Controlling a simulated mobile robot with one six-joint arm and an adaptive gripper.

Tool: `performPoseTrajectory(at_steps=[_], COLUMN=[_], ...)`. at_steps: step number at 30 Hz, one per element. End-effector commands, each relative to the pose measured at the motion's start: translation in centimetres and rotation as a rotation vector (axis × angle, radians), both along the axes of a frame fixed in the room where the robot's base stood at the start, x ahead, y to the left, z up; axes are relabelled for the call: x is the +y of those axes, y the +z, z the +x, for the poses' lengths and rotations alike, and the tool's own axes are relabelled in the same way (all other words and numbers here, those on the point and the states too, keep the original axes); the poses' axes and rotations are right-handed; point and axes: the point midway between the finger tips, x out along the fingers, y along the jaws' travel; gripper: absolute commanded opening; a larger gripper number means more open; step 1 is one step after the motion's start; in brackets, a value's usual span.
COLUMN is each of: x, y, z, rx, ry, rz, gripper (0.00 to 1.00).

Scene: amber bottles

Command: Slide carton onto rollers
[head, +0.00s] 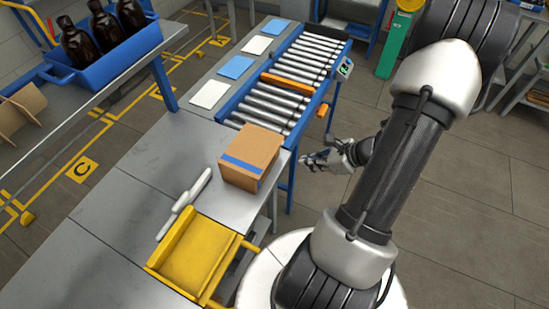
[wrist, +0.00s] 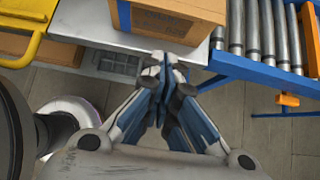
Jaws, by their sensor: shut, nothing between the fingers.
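The closed brown carton (head: 251,158) with a blue stripe stands on the grey table near its right edge, just in front of the roller conveyor. In the wrist view the carton (wrist: 175,18) is at the top, ahead of the fingertips. The rollers (head: 290,75) lie in a blue frame beyond the carton; they also show at right in the wrist view (wrist: 265,38). My gripper (head: 310,160) is shut and empty, off the table's right side, beside the carton. In the wrist view its fingertips (wrist: 165,62) are together near the table edge; I cannot tell whether they touch the carton.
An orange bar (head: 287,83) crosses the rollers. Blue and white cards (head: 236,67) lie left of the rollers. A blue crate (head: 105,55) holds dark bottles (head: 78,45).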

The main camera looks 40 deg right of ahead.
Motion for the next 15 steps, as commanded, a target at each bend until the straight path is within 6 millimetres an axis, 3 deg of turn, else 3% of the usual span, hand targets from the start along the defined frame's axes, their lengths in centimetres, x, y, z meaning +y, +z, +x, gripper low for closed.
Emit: performPoseTrajectory(at_steps=[12, 15], x=[2.5, 3.1], y=[-6.4, -6.2], z=[5.7, 7.2], rx=[0.002, 0.000], ry=[0.008, 0.010], rz=[0.001, -0.005], gripper=[0.00, 0.00])
